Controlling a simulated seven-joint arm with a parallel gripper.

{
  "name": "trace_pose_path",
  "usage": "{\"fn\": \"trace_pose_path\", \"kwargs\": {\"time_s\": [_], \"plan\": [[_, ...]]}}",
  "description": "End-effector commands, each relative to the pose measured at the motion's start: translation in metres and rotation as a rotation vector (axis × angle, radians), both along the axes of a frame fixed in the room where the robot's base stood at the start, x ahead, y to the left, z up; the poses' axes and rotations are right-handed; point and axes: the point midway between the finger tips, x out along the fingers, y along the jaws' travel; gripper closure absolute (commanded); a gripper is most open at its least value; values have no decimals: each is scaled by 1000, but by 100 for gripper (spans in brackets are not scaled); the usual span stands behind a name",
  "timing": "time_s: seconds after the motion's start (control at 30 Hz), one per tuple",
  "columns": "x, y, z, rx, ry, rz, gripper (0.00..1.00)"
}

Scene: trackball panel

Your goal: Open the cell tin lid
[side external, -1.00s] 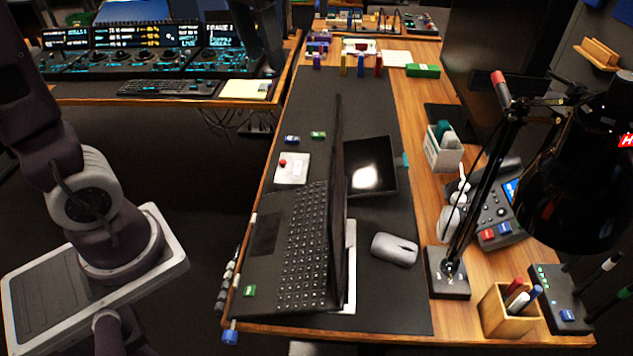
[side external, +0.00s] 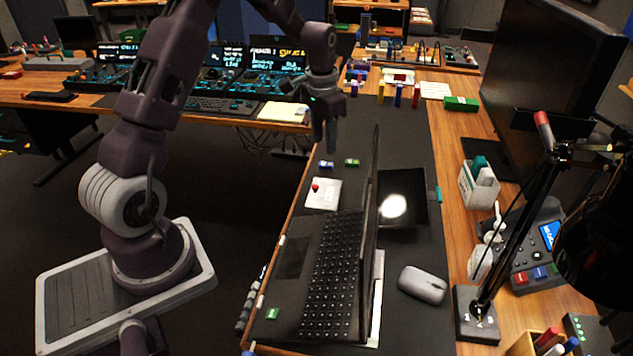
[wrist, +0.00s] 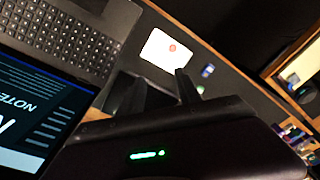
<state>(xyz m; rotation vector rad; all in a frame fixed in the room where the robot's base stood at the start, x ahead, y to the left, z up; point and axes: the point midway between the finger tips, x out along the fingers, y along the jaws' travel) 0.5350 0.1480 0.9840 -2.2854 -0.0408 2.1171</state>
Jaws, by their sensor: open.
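A small white square box with a red knob on top (side external: 323,194), which looks like the cell tin, sits on the dark desk mat behind the laptop. Its top looks closed. It also shows in the wrist view (wrist: 160,50), just beyond the fingers. My gripper (side external: 326,146) hangs above the desk, fingers down, a little beyond and above the tin in the side view. Its fingers are apart and empty, and they also show in the wrist view (wrist: 162,90). They do not touch the tin.
An open laptop (side external: 335,265) stands close to the tin, its raised screen on the right. A dark tablet (side external: 402,190) and a mouse (side external: 422,284) lie beyond it. Small blue (side external: 326,165) and green (side external: 352,162) blocks lie near the tin.

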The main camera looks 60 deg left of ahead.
Motion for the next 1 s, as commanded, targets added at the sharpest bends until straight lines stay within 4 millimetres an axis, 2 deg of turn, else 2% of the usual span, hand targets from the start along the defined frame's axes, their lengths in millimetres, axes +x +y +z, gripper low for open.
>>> {"fn": "trace_pose_path", "kwargs": {"time_s": [0.03,0.13,0.27,0.5,0.7,0.93,1.0], "plan": [[3,17,-33,-13,31,4,59],[5,37,-76,-29,62,2,59],[5,47,-101,-37,76,-1,59],[4,46,-145,-38,79,-1,59],[4,46,-167,-37,77,-1,59],[5,46,-168,-37,76,-1,59],[4,46,-168,-37,76,-1,71]]}}
